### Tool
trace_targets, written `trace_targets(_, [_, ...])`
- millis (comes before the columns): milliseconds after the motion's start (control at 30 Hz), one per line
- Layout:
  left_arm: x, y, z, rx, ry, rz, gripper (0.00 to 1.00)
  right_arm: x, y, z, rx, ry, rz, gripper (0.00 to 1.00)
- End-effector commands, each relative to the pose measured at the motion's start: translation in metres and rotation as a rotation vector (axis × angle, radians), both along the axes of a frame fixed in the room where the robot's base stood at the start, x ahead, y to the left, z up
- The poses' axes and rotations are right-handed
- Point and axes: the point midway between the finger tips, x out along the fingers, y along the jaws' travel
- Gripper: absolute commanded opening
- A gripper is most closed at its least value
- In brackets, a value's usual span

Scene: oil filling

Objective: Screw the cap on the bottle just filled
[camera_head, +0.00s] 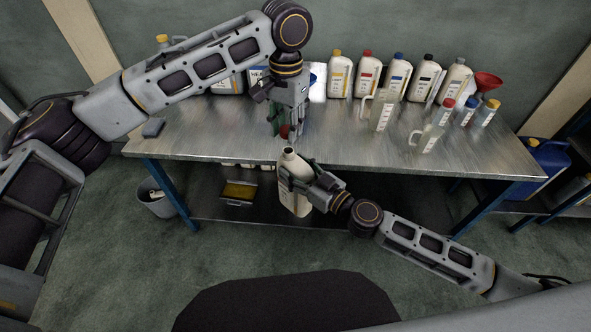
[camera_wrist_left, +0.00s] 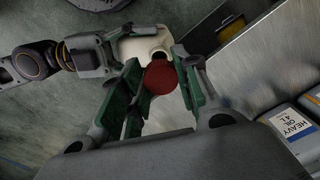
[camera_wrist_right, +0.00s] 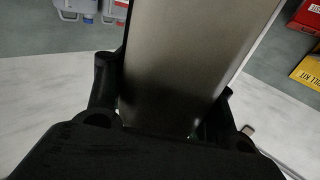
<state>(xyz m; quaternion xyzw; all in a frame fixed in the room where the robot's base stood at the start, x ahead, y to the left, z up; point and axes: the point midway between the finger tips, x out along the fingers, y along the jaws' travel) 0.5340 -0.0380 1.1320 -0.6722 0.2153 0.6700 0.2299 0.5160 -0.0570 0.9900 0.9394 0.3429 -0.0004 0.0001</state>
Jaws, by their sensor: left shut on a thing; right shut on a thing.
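The red cap also shows between the fingertips in the left wrist view (camera_wrist_left: 159,77). My right gripper (camera_head: 309,189) is shut on a white bottle (camera_head: 294,193), slightly tilted, in front of the table. Its open mouth (camera_head: 288,151) is just below the cap, with a small gap in the head view. The bottle fills the right wrist view (camera_wrist_right: 190,60).
The metal table (camera_head: 220,135) carries several capped bottles at the back (camera_head: 397,77), a clear jug (camera_head: 382,110), another jug (camera_head: 427,138) and a red funnel (camera_head: 488,81). A bin (camera_head: 156,202) stands below left. The table's front middle is bare.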

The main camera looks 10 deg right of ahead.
Motion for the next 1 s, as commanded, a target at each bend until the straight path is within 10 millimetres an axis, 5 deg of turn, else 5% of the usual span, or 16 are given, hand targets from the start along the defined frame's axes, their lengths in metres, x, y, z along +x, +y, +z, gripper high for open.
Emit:
trace_targets(500, [0.0,0.001,-0.032,0.0,0.0,0.001,0.25,0.0,0.0,0.001,0.001,-0.002,0.0,0.01])
trace_targets(1000, [0.0,0.0,-0.035,0.003,-0.004,0.0,0.25,0.0,0.0,0.001,0.001,-0.002,0.0,0.01])
